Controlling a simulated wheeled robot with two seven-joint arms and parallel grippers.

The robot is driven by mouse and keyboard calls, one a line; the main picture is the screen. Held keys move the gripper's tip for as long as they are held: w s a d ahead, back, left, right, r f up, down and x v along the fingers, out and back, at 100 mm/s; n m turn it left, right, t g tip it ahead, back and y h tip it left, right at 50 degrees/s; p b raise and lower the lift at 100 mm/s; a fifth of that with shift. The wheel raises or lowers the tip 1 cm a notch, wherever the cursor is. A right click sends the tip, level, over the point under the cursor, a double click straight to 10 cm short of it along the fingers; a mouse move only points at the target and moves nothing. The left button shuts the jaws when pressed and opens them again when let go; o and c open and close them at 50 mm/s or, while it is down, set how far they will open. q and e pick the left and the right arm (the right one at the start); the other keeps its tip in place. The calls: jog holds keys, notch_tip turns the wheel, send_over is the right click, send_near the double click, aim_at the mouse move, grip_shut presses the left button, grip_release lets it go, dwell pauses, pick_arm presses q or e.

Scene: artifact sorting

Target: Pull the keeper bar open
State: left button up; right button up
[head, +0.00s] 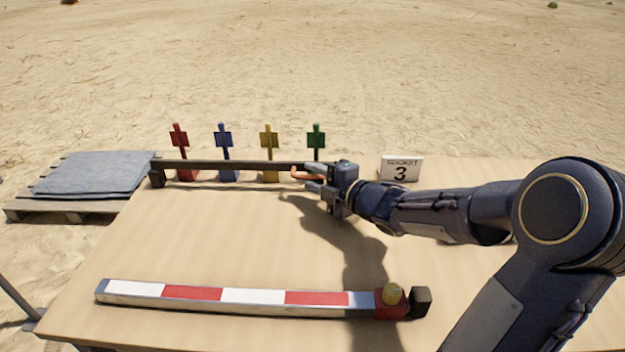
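The keeper bar (225,164) is a long dark rail across the back of the table, in front of several coloured tags. An orange handle (302,174) sticks out near its right end. My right gripper (312,178) is at this handle, its fingers apart with the handle between or just in front of them. Whether they touch it I cannot tell. The gripper and wrist hide the bar's right end. My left gripper is not in view.
Red (179,140), blue (224,138), yellow (269,140) and green (316,138) tags stand behind the bar. The table's middle left is clear.

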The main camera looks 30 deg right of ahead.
jog(key=shift+w+a, duration=0.1)
jog(key=shift+w, duration=0.25)
grip_shut()
